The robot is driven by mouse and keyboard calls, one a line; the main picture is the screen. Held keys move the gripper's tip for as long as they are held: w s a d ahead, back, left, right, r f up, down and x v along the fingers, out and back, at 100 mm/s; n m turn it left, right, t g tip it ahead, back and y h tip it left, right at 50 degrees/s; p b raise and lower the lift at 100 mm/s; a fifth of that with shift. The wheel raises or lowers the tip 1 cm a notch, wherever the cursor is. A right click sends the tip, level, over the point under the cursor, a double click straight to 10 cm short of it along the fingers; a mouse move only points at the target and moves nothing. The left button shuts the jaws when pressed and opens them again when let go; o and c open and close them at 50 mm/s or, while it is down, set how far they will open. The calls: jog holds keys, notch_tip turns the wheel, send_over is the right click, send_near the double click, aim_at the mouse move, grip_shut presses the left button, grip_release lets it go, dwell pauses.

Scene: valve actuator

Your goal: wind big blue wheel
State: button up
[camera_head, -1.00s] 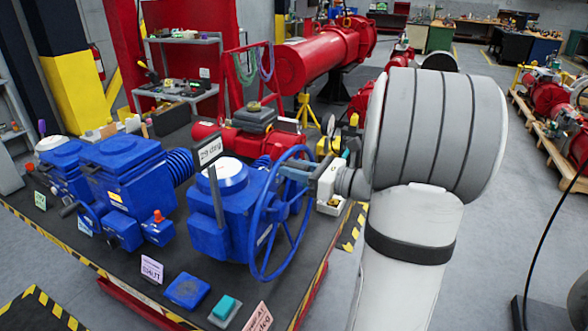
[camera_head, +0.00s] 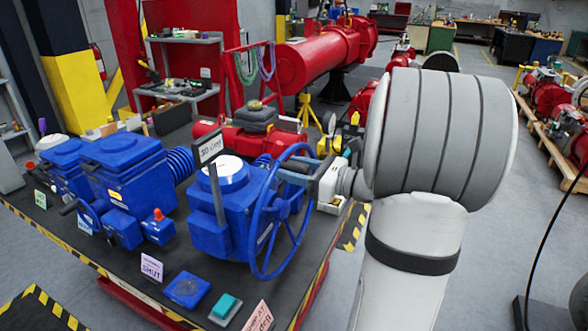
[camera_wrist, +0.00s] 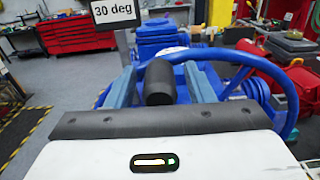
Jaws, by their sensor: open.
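The big blue wheel (camera_head: 255,232) stands upright on the right side of a blue valve actuator (camera_head: 222,222). Its rim also arcs across the wrist view (camera_wrist: 291,98). My gripper (camera_head: 293,171) is at the upper part of the wheel, on its right side. In the wrist view, my gripper's two blue-grey fingers (camera_wrist: 160,88) are apart, with a black cylindrical handle (camera_wrist: 160,80) between them. I cannot tell whether either finger touches the handle. A sign above the actuator (camera_wrist: 115,11) reads 30 deg.
The actuator stands on a dark bench (camera_head: 120,240) with yellow-black edging. More blue actuators (camera_head: 125,175) are to the left. A teal button box (camera_head: 225,307) and small signs are at the front. Red machinery (camera_head: 250,140) stands behind. Open floor lies right of the bench.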

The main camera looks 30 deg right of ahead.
jog(key=b+v, duration=0.1)
jog(key=v, duration=0.6)
jog(key=shift+s+d+b, duration=0.2)
jog(key=shift+s+b, duration=0.05)
jog(key=shift+b, duration=0.1)
